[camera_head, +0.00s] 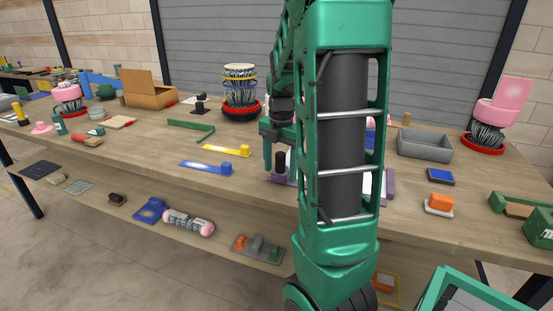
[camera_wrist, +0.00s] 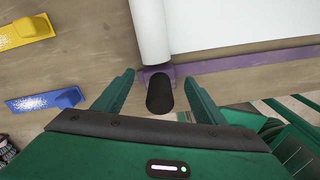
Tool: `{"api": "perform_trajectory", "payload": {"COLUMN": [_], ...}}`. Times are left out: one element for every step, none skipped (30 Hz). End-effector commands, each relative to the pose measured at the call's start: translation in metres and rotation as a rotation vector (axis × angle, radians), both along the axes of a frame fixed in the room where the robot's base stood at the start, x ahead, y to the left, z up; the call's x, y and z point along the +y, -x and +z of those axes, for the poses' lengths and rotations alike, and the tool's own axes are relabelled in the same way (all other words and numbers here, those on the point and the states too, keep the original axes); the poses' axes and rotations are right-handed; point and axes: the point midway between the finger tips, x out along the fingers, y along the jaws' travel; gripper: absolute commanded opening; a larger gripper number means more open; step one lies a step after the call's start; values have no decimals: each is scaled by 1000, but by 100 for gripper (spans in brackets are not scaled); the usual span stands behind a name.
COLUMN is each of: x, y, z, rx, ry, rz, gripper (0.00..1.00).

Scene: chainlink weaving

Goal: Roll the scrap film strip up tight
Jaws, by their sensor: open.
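In the wrist view the white film (camera_wrist: 245,22) lies flat at the upper right. A white roll (camera_wrist: 150,30) runs along its left edge. A purple holder (camera_wrist: 250,60) runs along the near side. A black knob (camera_wrist: 160,95) stands by the near end of the roll. My gripper (camera_wrist: 159,79) is open, with one finger on each side of the knob and a gap at both sides. In the head view my gripper (camera_head: 281,152) is at the knob (camera_head: 280,161) above the table; my arm hides most of the film.
A yellow scraper-like tool (camera_head: 226,150) and a blue one (camera_head: 207,166) lie left of my gripper. A green bracket (camera_head: 191,127) lies behind them. A grey tray (camera_head: 425,144) and an orange block (camera_head: 440,201) are on the right.

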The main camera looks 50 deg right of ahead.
Motion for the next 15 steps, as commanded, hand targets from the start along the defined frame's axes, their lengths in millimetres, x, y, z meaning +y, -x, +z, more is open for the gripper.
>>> {"api": "perform_trajectory", "payload": {"x": [0, 0, 0, 0, 0, 0, 0, 0, 0, 0, 0, 0, 0, 0, 0], "y": [0, 0, 0, 0, 0, 0, 0, 0, 0, 0, 0, 0, 0, 0, 0], "z": [-3, -5, -6, -7, -8, -8, -8, -8, -8, -8, -8, -8, -8, -8, -8], "rx": [1, 1, 0, 0, 0, 0, 0, 0, 0, 0, 0, 0, 0, 0, 0], "ry": [-1, 0, 0, 0, 0, 0, 0, 0, 0, 0, 0, 0, 0, 0, 0], "rz": [-1, -1, -1, -1, -1, -1, -1, -1, -1, -1, -1, -1, -1, -1, -1], "gripper": [65, 65, 65, 65, 65, 65, 65, 65, 65, 65, 65, 65, 62, 55, 46]}}
